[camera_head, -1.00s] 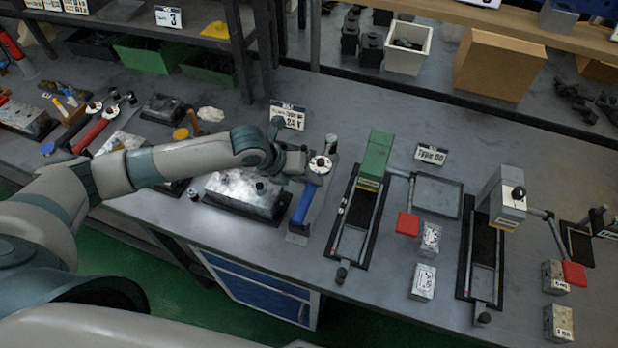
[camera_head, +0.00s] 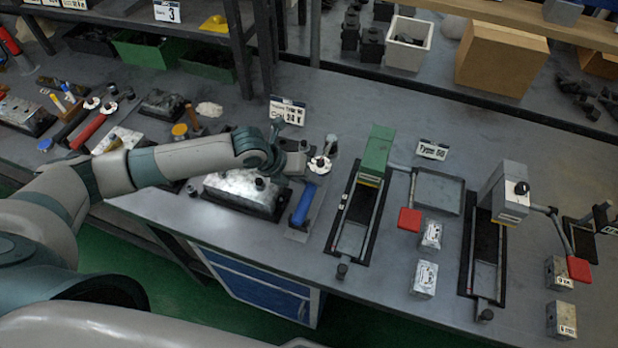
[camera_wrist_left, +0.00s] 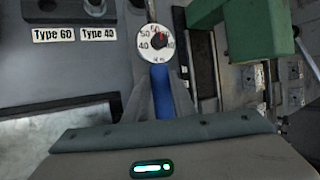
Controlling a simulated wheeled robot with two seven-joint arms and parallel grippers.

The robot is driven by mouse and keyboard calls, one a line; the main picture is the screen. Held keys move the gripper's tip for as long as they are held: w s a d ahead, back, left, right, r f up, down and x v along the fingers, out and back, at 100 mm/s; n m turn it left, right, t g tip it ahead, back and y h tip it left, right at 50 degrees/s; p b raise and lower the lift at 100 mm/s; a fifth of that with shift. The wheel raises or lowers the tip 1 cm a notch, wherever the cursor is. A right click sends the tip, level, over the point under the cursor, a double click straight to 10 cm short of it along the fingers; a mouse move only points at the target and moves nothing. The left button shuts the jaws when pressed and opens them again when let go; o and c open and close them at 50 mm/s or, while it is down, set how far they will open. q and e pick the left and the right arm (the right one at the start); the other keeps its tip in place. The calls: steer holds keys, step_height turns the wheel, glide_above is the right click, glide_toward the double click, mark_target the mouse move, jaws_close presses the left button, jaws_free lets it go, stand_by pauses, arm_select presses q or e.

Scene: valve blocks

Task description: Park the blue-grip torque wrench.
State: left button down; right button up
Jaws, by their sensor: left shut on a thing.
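The blue-grip torque wrench (camera_head: 304,203) has a round white dial (camera_head: 320,164) at its upper end. My left gripper (camera_head: 306,170) is shut on the wrench near the dial. In the left wrist view the blue grip (camera_wrist_left: 161,90) lies between the two fingers, with the dial (camera_wrist_left: 156,44) just beyond them. I cannot tell whether the wrench touches the table or plate. My right gripper is out of view.
A metal valve block (camera_head: 240,190) sits close left of the wrench. A green-headed press stand (camera_head: 376,155) is close on the right, a grey one (camera_head: 505,195) farther right. A red-grip wrench (camera_head: 88,132) lies at left. Small metal blocks (camera_head: 424,279) stand near the front edge.

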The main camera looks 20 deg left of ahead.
arm_select(q)
steer(key=shift+f+b, duration=0.4)
steer(key=shift+f, duration=0.25)
steer(key=c, duration=1.4)
jaws_free()
steer(key=shift+f, duration=0.1)
steer(key=shift+b+v, duration=0.3)
steer(key=shift+v, duration=0.5)
steer(key=b+v, duration=0.3)
steer(key=v, duration=1.3)
steer(key=shift+b, duration=0.3)
